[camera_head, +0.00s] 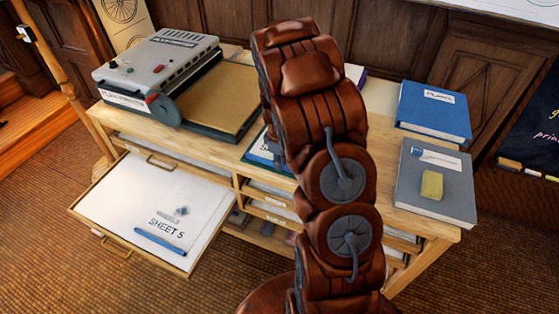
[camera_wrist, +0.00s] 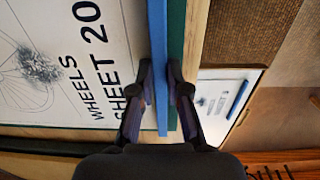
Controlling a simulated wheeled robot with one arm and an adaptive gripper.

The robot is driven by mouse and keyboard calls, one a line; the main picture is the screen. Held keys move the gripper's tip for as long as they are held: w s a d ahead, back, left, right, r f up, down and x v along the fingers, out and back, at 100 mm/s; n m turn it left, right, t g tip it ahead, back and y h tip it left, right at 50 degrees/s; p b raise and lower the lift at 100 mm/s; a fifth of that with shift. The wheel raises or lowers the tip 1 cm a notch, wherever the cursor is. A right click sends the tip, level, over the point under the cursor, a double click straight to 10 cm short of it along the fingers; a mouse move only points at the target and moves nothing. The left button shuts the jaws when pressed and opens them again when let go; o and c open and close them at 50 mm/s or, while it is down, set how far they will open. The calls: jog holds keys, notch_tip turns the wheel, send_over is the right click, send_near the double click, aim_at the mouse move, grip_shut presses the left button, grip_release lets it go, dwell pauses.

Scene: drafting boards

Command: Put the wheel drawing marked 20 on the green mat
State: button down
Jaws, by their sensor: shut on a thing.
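The wheel drawing marked 20 (camera_wrist: 65,70) shows in the wrist view, with part of a spoked wheel and the words WHEELS SHEET 20. A blue strip (camera_wrist: 158,40) runs along its right edge. My gripper (camera_wrist: 160,78) is shut on this strip, one finger on each side. The green mat (camera_wrist: 177,30) shows as a band right of the strip and a thin line below the sheet. The drawing lies over the mat; I cannot tell whether it touches. In the head view the mat (camera_head: 249,151) is mostly hidden behind my arm, as is my gripper.
An open drawer (camera_head: 88,208) at the left holds a sheet marked SHEET 5 (camera_head: 140,195) with a blue strip. A grey machine (camera_head: 160,65) stands on the cabinet's left. A blue book (camera_head: 433,108) and a grey book (camera_head: 415,190) with a yellow block (camera_head: 432,185) lie at the right.

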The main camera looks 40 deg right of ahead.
jog(key=shift+f, duration=0.1)
jog(key=c, duration=1.2)
grip_release()
jog(key=shift+o, duration=0.2)
notch_tip(320, 180, up, 12)
jog(key=b, duration=0.3)
jog(key=s+a+r+m, duration=0.1)
jog(key=s+a+r, duration=0.3)
jog(key=s+a, duration=0.15)
jog(key=s+a+r+m, duration=0.1)
jog(key=s+a, duration=0.4)
jog(key=s, duration=0.3)
jog(key=s+a+r+m+g, duration=0.1)
jog(key=s+a+m, duration=0.1)
jog(key=s+a, duration=0.3)
jog(key=s+a+r+m+g, duration=0.1)
jog(key=s+a, duration=0.4)
jog(key=s, duration=0.7)
jog(key=shift+a+r+m, duration=0.15)
jog(key=shift+a+m, duration=0.15)
jog(key=shift+m, duration=0.3)
